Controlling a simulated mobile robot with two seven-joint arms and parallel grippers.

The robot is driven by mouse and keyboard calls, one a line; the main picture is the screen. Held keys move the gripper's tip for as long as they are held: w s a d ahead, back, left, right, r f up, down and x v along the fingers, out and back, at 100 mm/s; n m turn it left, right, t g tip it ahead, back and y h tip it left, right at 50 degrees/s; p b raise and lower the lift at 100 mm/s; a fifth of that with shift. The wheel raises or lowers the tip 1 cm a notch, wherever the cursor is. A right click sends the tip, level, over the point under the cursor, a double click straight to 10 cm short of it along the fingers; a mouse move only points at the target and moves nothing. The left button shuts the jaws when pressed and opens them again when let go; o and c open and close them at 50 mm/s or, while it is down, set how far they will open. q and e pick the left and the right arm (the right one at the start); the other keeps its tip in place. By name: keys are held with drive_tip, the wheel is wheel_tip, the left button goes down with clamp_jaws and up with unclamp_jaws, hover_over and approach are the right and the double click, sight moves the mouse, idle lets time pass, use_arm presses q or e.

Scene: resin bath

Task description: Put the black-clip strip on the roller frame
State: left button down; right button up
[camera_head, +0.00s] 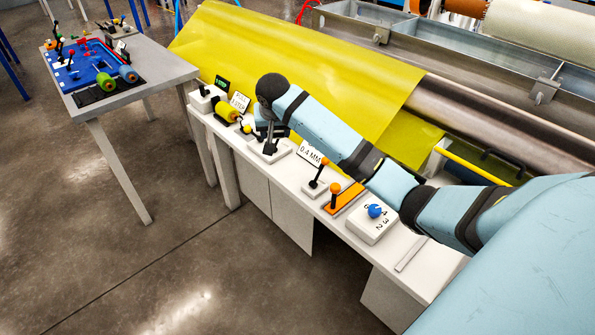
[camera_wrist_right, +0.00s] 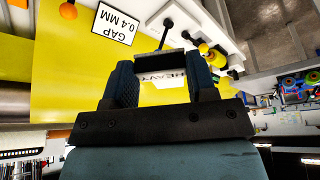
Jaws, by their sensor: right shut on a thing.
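My right gripper (camera_head: 264,122) is at the far end of my pale blue arm, over the white bench. The roller frame (camera_head: 450,70) is grey metal, at the upper right beside a dark steel roller (camera_head: 455,107). My left gripper is out of view.
A yellow sheet (camera_head: 290,70) hangs over the roller. The bench holds orange-knobbed levers (camera_head: 333,196), a blue dial box (camera_head: 375,211) and a "0.4 MM" sign (camera_head: 311,152). A grey table (camera_head: 135,90) at the left holds coloured parts. The floor between is clear.

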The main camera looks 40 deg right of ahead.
drive_tip(key=m, duration=0.2)
hover_over(289, 184)
wheel_tip(289, 184, down, 3)
drive_tip(key=shift+g, duration=0.3)
drive_tip(key=f, duration=0.4)
drive_tip(key=f+b, duration=0.1)
drive_tip(key=f, duration=0.4)
drive_tip(key=f+b, duration=0.1)
drive_tip(key=f, duration=0.3)
drive_tip(key=shift+s+a+f, duration=0.35)
drive_tip(key=shift+a, duration=0.05)
drive_tip(key=shift+h, duration=0.3)
wheel_tip(289, 184, down, 4)
drive_tip(key=shift+f+b, duration=0.25)
drive_tip(key=shift+b, duration=0.25)
drive_tip(key=shift+f, duration=0.3)
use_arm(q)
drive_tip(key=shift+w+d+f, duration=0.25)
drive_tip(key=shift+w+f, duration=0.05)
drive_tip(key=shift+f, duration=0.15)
use_arm(e)
drive_tip(key=o, duration=0.6)
drive_tip(key=shift+f, duration=0.1)
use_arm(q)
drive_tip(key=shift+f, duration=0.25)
use_arm(e)
drive_tip(key=shift+o, duration=0.2)
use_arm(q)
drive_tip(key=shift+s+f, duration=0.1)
